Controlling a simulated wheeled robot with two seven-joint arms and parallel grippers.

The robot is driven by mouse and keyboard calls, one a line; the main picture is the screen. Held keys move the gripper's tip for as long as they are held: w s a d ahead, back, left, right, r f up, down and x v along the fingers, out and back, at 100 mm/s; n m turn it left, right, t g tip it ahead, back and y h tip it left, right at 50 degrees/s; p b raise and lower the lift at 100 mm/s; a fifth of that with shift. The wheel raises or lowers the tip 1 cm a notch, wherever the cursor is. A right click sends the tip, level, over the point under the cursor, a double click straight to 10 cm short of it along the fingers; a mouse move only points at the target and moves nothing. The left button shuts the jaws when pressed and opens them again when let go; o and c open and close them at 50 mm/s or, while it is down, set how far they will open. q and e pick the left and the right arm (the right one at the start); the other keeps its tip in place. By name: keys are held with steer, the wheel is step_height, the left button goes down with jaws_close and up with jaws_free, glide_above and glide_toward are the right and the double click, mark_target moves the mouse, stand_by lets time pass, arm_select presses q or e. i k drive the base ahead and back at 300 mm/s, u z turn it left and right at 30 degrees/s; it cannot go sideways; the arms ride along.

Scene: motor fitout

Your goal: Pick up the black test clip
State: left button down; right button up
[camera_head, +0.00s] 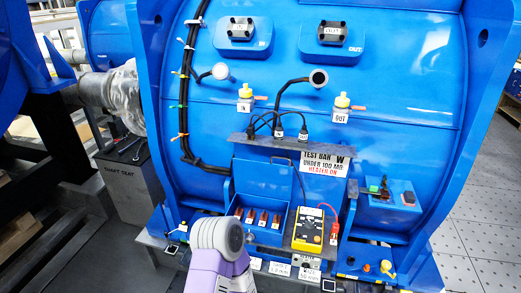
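A yellow test meter (308,230) stands on a ledge at the front of the blue motor housing. A red clip (334,236) on a red lead sits just right of it. A thin black lead (301,185) rises behind the meter toward the dark bar. Several small black clip-like ends (278,131) on black leads sit along this bar; I cannot tell which one is the black test clip. Part of my purple and white arm (219,250) comes up from the bottom edge, left of the meter. Neither gripper shows in the view.
The dark test bar (240,139) spans the housing above a sign (325,163). A blue open box (262,181) holds several red-and-white parts. A blue shelf (390,213) at right carries small dark items. Floor at right is clear.

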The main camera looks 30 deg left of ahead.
mark_target(250, 129)
steer(key=u, duration=0.5)
steer(key=i, duration=0.75)
steer(key=u, duration=0.8)
